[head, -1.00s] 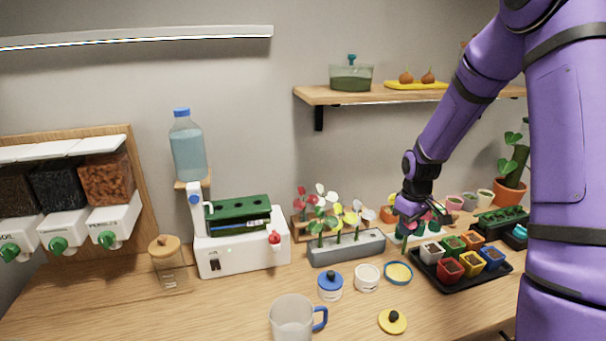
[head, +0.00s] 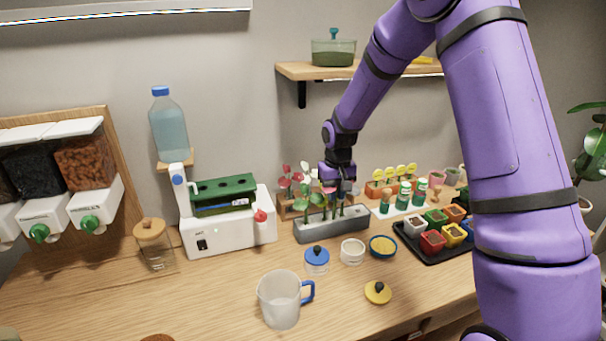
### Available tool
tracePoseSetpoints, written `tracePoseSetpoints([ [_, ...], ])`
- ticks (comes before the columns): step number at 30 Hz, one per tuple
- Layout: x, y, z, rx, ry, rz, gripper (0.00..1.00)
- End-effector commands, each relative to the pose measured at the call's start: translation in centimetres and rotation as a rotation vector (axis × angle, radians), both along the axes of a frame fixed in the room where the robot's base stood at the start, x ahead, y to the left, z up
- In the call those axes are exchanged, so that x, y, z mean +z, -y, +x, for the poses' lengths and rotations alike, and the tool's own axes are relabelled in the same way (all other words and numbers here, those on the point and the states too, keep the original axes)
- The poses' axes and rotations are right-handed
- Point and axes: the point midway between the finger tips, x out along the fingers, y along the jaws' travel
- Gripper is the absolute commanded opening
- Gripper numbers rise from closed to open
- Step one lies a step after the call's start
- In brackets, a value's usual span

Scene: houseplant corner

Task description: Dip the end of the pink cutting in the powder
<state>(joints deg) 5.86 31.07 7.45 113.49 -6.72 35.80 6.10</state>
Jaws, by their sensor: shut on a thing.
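My gripper (head: 338,186) is low over the grey trough (head: 332,228), its jaws closed around what looks like a cutting's stem. The jaws and wrist hide most of it, so I cannot tell its colour or whether its end is clear of the trough. Other cuttings with green leaves stand upright in the trough. Red-pink heads (head: 284,182) and pale heads show just left of and behind my gripper. An open blue-rimmed dish of yellow powder (head: 383,247) and an open white pot (head: 352,252) stand in front of the trough, apart from my gripper. The white pot's contents are unclear.
A blue-lidded jar (head: 316,261), a yellow lid (head: 378,293) and a clear jug (head: 283,297) stand in front. A white machine (head: 228,228) is left of the trough. Green-labelled bottles (head: 404,196) and a black tray of coloured pots (head: 425,256) are to the right.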

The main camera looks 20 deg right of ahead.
Motion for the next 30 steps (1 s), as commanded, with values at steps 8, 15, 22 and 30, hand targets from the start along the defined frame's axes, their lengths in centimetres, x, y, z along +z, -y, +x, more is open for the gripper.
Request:
tracePoseSetpoints([
  [8, 0.0, 0.0, 0.0, 0.001, 0.000, 0.000, 0.00],
  [15, 0.3, 0.3, -0.8, 0.001, -0.001, 0.000, 0.00],
  [22, 1.8, 1.7, -5.5, 0.000, 0.001, 0.001, 0.00],
  [30, 2.3, 2.5, -9.0, 0.002, 0.000, 0.001, 0.00],
])
